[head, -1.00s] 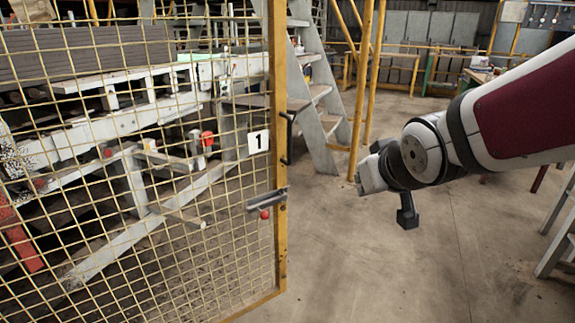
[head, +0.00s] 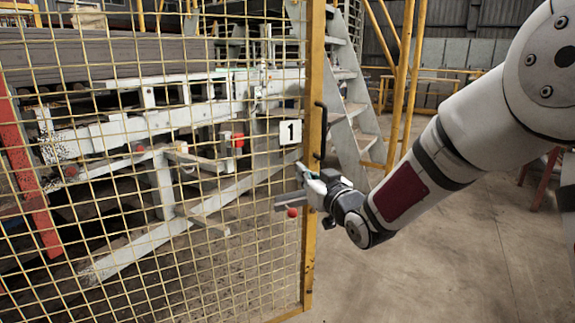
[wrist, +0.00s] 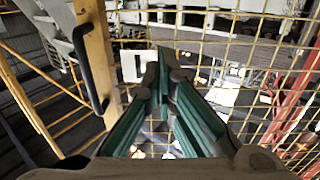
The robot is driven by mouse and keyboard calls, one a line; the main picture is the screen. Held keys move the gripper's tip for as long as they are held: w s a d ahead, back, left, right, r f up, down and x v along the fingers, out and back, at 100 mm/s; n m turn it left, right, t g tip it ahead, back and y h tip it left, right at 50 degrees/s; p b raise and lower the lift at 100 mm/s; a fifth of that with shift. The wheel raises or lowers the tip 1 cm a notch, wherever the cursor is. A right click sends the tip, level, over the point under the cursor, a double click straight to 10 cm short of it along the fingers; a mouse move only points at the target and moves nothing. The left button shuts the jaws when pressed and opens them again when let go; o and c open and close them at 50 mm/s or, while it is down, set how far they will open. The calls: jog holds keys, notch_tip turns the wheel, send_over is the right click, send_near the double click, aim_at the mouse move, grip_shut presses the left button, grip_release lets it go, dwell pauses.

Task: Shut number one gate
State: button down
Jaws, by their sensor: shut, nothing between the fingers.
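The number one gate (head: 315,80) is a yellow frame with wire mesh, filling the left and middle of the head view. A white plate marked 1 (head: 290,131) hangs near its upright edge, with a black handle (head: 321,130) on the upright. A grey latch bar (head: 285,203) and red knob (head: 292,213) are lower down. My gripper (head: 302,172) is shut and empty, at the gate's edge below the plate and just above the latch; I cannot tell whether it touches. The wrist view shows its closed green fingers (wrist: 163,62) before the mesh, with the handle (wrist: 87,70) to the left.
Grey machinery (head: 130,125) stands behind the mesh. Metal steps (head: 355,110) with yellow rails stand beyond the gate's upright edge. The concrete floor (head: 450,260) at right is clear near the gate.

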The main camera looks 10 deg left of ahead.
jog(key=b, duration=0.2)
send_near(278, 154)
jog(key=x, duration=0.4)
jog(key=shift+w, duration=0.15)
